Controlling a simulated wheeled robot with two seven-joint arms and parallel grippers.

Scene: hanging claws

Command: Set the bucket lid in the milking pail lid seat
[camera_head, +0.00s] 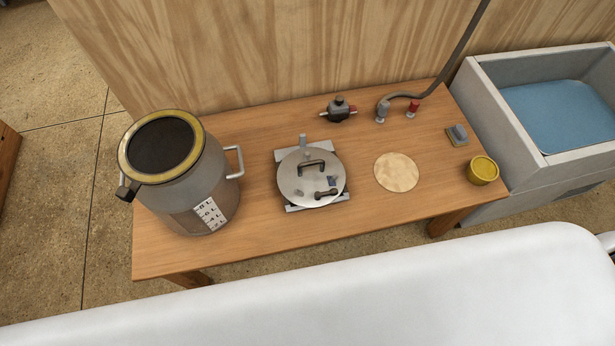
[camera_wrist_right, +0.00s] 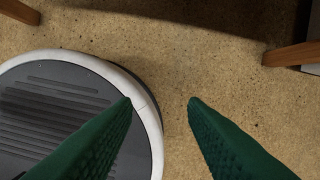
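The bucket lid (camera_head: 299,186) is a round grey metal disc with a dark arched handle and small fittings. It rests on a light grey stand (camera_head: 340,196) in the middle of the wooden table. The milking pail (camera_head: 190,196) stands upright at the table's left end, with a yellow-rimmed round top (camera_head: 126,155), a dark centre, a side handle and a litre scale. My right gripper (camera_wrist_right: 160,104) shows in the right wrist view with two green fingers apart and nothing between them, above the floor. My left gripper is in neither view.
The wooden table (camera_head: 250,220) also carries a dark valve-like part (camera_head: 338,109), a hose (camera_head: 463,45), a tan round disc (camera_head: 396,172), a small grey block (camera_head: 457,135) and a yellow cup (camera_head: 482,170). A grey basin (camera_head: 500,118) with blue water stands at right. A wooden wall rises behind.

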